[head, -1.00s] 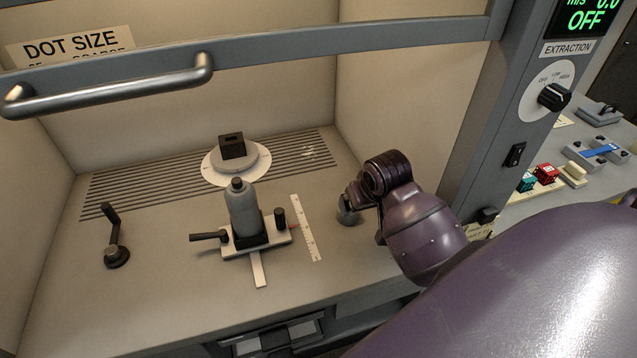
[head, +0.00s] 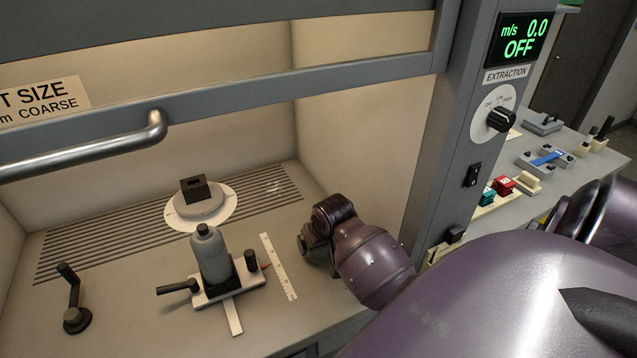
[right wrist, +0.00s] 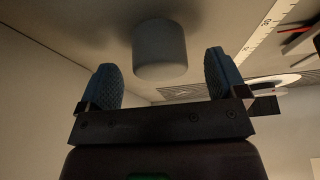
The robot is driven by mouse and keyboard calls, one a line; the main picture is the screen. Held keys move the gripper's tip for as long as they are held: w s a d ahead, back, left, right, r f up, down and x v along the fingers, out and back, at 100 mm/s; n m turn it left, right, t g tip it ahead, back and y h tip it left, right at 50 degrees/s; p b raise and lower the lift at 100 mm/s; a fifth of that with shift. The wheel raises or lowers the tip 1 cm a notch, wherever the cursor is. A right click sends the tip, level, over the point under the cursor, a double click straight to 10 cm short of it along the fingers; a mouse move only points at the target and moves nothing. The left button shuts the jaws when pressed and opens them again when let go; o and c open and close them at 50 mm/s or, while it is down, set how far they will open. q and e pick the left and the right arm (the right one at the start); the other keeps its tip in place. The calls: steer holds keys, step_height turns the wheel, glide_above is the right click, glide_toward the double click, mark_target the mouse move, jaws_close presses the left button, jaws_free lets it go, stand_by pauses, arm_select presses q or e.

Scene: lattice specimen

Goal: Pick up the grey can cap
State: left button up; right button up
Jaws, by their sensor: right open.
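The grey can cap (right wrist: 160,52), a short plain cylinder, shows in the right wrist view between and just beyond the fingertips. My right gripper (right wrist: 162,76) is open, with one blue padded finger on each side of the cap and visible gaps to it. In the head view my purple right arm reaches into the cabinet, and its wrist hides the gripper fingers and the cap. A grey spray can (head: 211,254) with a dark nozzle stands upright in a holder on the cabinet floor. My left gripper is not in view.
A white ruler strip (head: 279,266) lies between the can holder and my right wrist. A dark block on a round disc (head: 200,205) stands behind. A crank handle (head: 73,300) is at left. The cabinet's right post (head: 440,150) and sash handle (head: 90,142) are close.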

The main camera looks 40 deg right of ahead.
steer(key=shift+x, duration=1.1)
steer(key=shift+c, duration=0.4)
steer(key=c, duration=0.9)
steer(key=shift+r, duration=0.1)
